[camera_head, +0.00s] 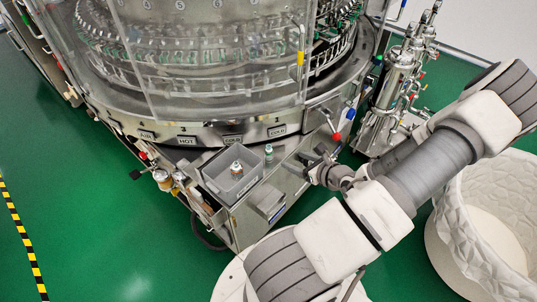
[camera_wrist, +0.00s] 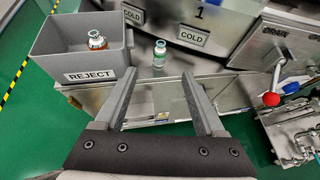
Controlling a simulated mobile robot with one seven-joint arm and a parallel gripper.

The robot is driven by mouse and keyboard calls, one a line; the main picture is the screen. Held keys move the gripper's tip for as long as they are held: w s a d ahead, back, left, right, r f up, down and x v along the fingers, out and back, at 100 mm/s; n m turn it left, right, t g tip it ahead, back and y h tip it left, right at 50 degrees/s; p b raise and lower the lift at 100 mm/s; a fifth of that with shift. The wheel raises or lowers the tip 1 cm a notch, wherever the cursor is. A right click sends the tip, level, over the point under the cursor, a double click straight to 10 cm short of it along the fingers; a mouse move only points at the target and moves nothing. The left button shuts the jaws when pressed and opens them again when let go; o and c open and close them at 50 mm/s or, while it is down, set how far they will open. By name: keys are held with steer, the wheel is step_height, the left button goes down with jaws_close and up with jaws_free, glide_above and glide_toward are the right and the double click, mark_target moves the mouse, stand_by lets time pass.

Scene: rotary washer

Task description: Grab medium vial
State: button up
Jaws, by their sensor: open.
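A small clear vial (camera_wrist: 160,53) with a greenish tint stands upright on the steel ledge, just beside the grey bin. It also shows in the head view (camera_head: 268,153). A second vial (camera_wrist: 97,41) with orange-brown colouring is inside the bin, and its cap shows in the head view (camera_head: 237,167). I cannot tell for certain from size which is the medium one. My gripper (camera_wrist: 158,76) is open and empty. In the wrist view the standing vial appears beyond the gap between its fingertips, apart from both. In the head view my gripper (camera_head: 313,162) is right of that vial.
The grey bin labelled REJECT (camera_wrist: 88,76) sits left of the standing vial. The washer's steel wall with COLD plates (camera_wrist: 192,37) rises behind it. A red-knobbed valve (camera_wrist: 271,98) is at the right. A white lined drum (camera_head: 445,245) stands on the green floor.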

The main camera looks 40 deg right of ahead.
steer(key=b, duration=0.2)
glide_toward(271, 152)
steer(key=x, duration=0.4)
steer(key=shift+w+r, duration=0.2)
steer(key=shift+w, duration=0.2)
steer(key=shift+f+b+x, duration=0.15)
steer(key=shift+b+x, duration=0.35)
steer(key=shift+x, duration=0.85)
steer(key=shift+f+b+x, duration=0.2)
steer(key=shift+b+x, duration=0.25)
steer(key=shift+x, duration=0.9)
steer(key=shift+s+d, duration=0.1)
steer(key=shift+s, duration=0.15)
jaws_close()
